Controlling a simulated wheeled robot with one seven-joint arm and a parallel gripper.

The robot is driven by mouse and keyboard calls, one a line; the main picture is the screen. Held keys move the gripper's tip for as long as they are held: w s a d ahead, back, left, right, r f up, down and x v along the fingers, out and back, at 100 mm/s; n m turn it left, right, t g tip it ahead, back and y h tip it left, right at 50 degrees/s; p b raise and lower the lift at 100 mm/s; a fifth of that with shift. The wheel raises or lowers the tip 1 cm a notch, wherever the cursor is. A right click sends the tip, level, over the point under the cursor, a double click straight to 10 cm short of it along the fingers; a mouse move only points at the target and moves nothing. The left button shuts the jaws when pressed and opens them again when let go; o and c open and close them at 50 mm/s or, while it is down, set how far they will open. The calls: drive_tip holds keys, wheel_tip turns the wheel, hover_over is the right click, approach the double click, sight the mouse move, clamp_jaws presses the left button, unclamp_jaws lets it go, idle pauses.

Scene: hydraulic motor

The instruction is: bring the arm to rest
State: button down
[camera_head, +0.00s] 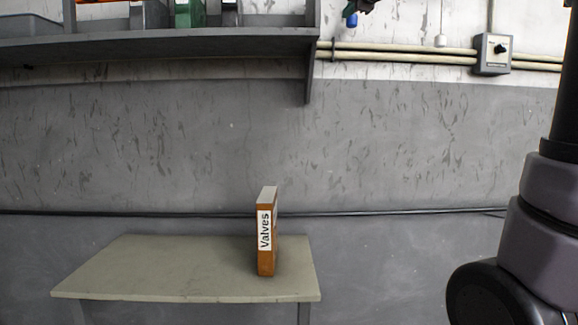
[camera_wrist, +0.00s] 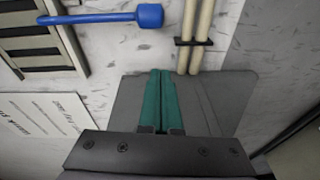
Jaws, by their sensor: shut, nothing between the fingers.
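My gripper (camera_wrist: 160,76) shows in the wrist view with its two green fingers side by side and closed together. Nothing is held between them. The fingers point toward the pale, scuffed wall. Links of my arm stand at the right edge of the head view. A small dark shape is cut off at the top of that view, and I cannot tell whether it is part of my gripper.
An orange box marked "Valves" (camera_head: 265,240) stands upright on a beige table (camera_head: 150,270). A grey shelf (camera_head: 150,43) is at upper left. A switch box (camera_head: 493,54) and pipes (camera_head: 400,55) run along the wall.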

drive_tip(key=s+d+f+m+g, duration=0.1)
drive_tip(key=s+f+m+g, duration=0.2)
drive_tip(key=s+f+m, duration=0.4)
drive_tip(key=s+d+f+m+g, duration=0.2)
drive_tip(key=s+f+m+g, duration=0.2)
drive_tip(key=s+f+m, duration=0.4)
drive_tip(key=s+d+f+m+g+h, duration=0.1)
drive_tip(key=s+f+m+g, duration=0.2)
drive_tip(key=s+f+m, duration=0.5)
drive_tip(key=s+f, duration=0.4)
drive_tip(key=f, duration=0.3)
drive_tip(key=s+f, duration=0.3)
drive_tip(key=f, duration=0.4)
drive_tip(key=shift+s+d+f, duration=0.2)
drive_tip(key=shift+s+f, duration=0.05)
drive_tip(key=shift+s, duration=0.15)
